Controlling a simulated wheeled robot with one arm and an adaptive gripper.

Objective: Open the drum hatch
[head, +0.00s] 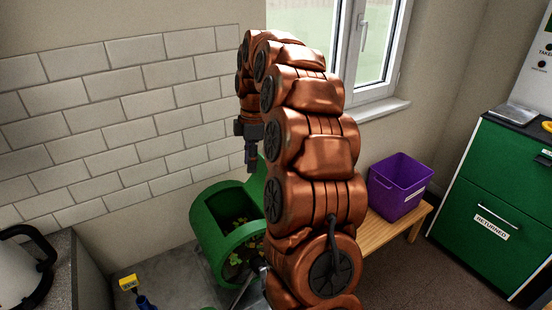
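My arm hides the drum's right side.
A purple bin (398,190) stands on a wooden bench (412,218) at right. A green cabinet (490,205) labelled RETURNED stands farther right. A grey counter (70,265) with a pale, black-handled vessel (18,265) is at left. A yellow label (128,283) shows below.

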